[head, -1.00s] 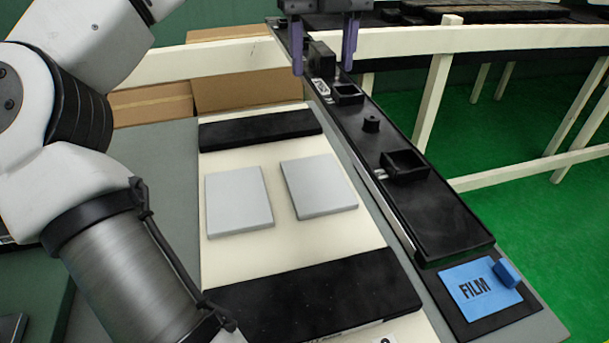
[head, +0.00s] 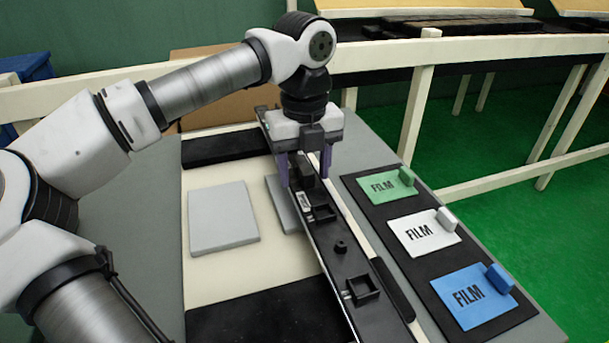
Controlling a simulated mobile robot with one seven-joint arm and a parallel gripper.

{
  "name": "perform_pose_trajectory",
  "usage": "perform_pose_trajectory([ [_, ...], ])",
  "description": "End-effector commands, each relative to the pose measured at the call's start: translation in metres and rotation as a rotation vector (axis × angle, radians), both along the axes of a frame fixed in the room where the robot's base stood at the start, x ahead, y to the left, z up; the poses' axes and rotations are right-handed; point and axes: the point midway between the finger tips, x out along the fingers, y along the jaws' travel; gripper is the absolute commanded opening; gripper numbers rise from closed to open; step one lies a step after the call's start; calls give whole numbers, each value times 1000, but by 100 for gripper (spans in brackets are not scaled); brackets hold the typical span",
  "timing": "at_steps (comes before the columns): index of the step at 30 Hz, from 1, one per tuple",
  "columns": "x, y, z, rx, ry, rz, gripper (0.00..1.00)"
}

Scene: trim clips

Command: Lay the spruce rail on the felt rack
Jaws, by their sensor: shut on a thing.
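My gripper (head: 305,176) is shut on a long black rail (head: 325,238), gripping it near its far end. I take this to be the spruce rail. It carries small black boxes and a round peg, and its near end runs out of the picture bottom. A cream board with black bands (head: 222,270), which looks like the felt rack, lies to the left. The rail hangs over its right side and partly hides the right grey pad (head: 277,200). I cannot tell whether the rail touches anything below.
A grey pad (head: 223,218) lies on the board. Green (head: 385,187), white (head: 425,233) and blue (head: 473,293) FILM cards with small blocks lie on a black strip at right. A dark bar (head: 392,290) shows beside the rail. A cream railing stands behind.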

Motion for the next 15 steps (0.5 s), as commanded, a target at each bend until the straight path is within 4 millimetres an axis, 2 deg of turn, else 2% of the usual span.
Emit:
perform_pose_trajectory([
  [4, 0, 0, -19, -1, 1, -1, 22],
  [14, 0, 0, -23, -1, -1, 0, 22],
  [15, 0, 0, -23, 0, 0, 0, 55],
])
